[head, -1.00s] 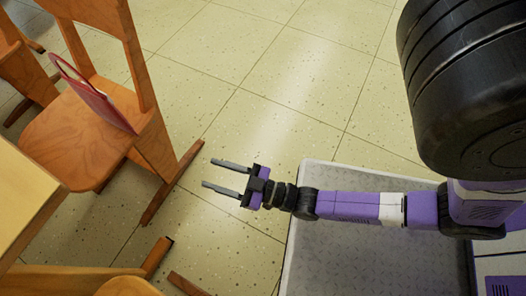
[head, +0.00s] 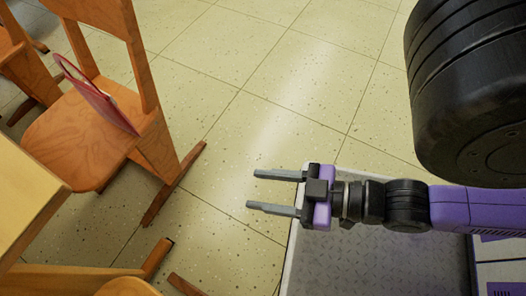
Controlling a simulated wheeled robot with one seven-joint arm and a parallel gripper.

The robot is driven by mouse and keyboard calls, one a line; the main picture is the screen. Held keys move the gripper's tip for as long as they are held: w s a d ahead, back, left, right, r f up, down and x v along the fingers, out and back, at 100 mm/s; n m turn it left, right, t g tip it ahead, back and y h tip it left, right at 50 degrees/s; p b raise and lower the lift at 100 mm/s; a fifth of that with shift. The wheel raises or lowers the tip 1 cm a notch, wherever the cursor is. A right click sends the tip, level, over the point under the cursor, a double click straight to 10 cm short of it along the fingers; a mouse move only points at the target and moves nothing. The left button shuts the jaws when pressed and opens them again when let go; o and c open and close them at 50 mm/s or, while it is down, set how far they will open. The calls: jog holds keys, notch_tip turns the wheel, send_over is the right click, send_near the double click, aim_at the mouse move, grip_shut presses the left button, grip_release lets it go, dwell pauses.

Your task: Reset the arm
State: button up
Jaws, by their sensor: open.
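My gripper (head: 252,189) is in the head view, at the end of my purple and black arm. Its two grey fingers point left and stand apart, with nothing between them. It hangs over the left edge of my grey base, with the fingertips above the tiled floor. The arm runs from the gripper to the right edge of the picture. The gripper is clear of the furniture.
A wooden chair (head: 75,145) with a red-framed item (head: 103,103) on its seat stands at the left. A table corner (head: 22,205) and more wooden chair parts (head: 80,278) fill the lower left. Speckled tile floor (head: 270,75) is clear in the middle and at the back.

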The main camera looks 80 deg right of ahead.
notch_tip(320, 180, up, 36)
jog(key=p, duration=3.5)
jog(key=shift+f+p, duration=0.15)
jog(key=shift+p, duration=0.2)
